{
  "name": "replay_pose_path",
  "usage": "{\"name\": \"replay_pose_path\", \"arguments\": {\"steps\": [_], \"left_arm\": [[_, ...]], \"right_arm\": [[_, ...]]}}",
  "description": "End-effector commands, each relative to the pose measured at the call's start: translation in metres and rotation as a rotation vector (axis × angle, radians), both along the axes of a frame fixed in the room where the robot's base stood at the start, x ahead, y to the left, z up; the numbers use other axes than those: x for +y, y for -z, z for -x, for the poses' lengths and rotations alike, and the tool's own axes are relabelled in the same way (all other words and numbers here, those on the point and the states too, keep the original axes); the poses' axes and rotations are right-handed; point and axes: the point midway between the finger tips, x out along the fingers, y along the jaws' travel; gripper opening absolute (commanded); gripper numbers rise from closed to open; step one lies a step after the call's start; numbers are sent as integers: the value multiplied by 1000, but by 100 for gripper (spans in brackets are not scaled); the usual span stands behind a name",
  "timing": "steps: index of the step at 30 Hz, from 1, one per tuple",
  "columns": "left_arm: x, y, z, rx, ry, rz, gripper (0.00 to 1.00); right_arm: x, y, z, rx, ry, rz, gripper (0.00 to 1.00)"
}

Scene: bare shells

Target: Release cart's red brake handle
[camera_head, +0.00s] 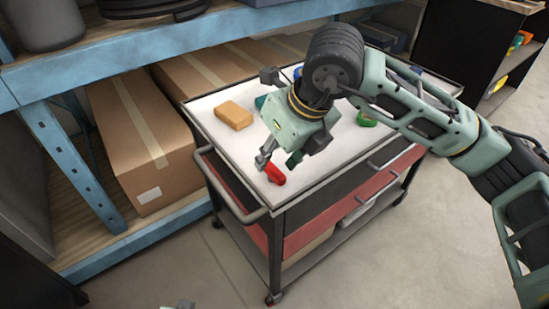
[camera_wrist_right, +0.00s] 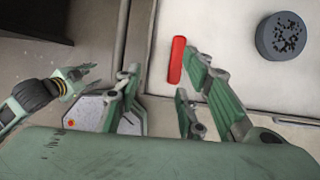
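The red brake handle (camera_head: 274,174) is a short red bar at the near left corner of the cart's white top (camera_head: 232,158). In the right wrist view the handle (camera_wrist_right: 177,62) stands out against the pale surface. My right gripper (camera_head: 279,160) is over that corner, its fingers apart and empty. In the wrist view the right gripper (camera_wrist_right: 163,78) has the handle between its fingertips in the picture, closer to the right-hand finger; contact cannot be told. A tip of my left gripper (camera_head: 183,304) shows at the head view's bottom edge.
An orange-tan block (camera_head: 234,115) and a green item (camera_head: 367,119) lie on the cart top. A dark round object (camera_wrist_right: 281,36) is near the handle in the wrist view. Blue shelving (camera_head: 75,160) with cardboard boxes (camera_head: 145,140) stands left. The floor in front is clear.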

Motion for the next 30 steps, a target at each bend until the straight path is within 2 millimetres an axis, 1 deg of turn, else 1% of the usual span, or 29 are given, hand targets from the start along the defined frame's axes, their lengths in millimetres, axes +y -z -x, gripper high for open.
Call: {"name": "replay_pose_path", "arguments": {"steps": [1,2,5,15,18,23,30], "left_arm": [[0,1,0,1,0,0,40],[0,1,0,0,0,0,40],[0,-1,0,0,0,0,40],[0,-18,0,-11,-2,1,40],[1,-23,0,-12,-2,1,40],[1,-26,1,-12,-2,1,40],[1,-27,1,-14,-3,1,40]], "right_arm": [[-9,-2,-5,-22,20,35,36],[-13,-2,-7,-30,29,51,36],[-17,1,-12,-39,42,72,36],[-4,50,-26,-36,39,70,36],[-2,60,-30,-36,40,68,36],[0,68,-33,-37,38,68,36],[1,68,-33,-38,37,68,36]]}}
